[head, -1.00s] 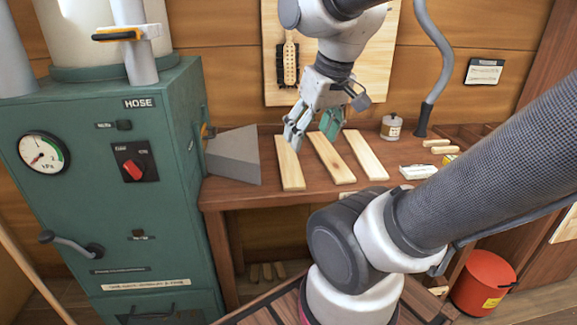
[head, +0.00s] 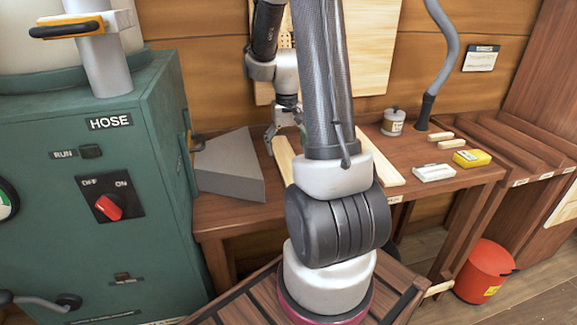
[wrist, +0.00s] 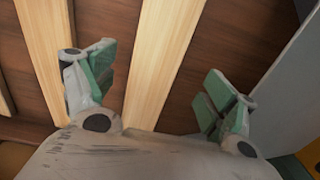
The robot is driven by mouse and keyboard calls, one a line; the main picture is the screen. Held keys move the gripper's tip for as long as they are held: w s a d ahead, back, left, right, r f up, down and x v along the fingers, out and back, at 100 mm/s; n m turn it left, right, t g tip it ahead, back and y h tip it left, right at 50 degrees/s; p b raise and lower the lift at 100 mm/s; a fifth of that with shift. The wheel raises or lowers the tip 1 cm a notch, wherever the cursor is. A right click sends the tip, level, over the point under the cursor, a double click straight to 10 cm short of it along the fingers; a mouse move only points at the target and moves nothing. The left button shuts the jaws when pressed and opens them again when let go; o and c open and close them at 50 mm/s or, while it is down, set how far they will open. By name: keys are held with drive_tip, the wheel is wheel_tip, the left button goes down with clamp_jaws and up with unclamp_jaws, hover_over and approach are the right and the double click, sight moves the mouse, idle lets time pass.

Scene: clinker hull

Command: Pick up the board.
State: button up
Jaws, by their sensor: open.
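Several pale wooden boards lie side by side on the brown bench. In the wrist view one board (wrist: 163,60) runs between my open fingers, closer to the left finger; the right finger is over bare bench. This looks like the leftmost board (head: 285,158) in the head view. My gripper (wrist: 160,78) has green pads and holds nothing. In the head view my gripper (head: 284,136) is above that board's far end, partly hidden by my arm. A second board (wrist: 50,55) lies left of the left finger. The rightmost board (head: 393,174) is partly hidden behind my arm.
A grey wedge-shaped chute (head: 232,168) sits left of the boards, beside the green cabinet (head: 130,190). A jar (head: 393,122), a white box (head: 433,173) and a yellow box (head: 472,158) stand to the right. A red bucket (head: 484,272) is on the floor.

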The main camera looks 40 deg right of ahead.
sight(289, 163)
drive_tip(key=f, duration=0.5)
drive_tip(key=shift+s+d, duration=0.2)
drive_tip(key=c, duration=1.2)
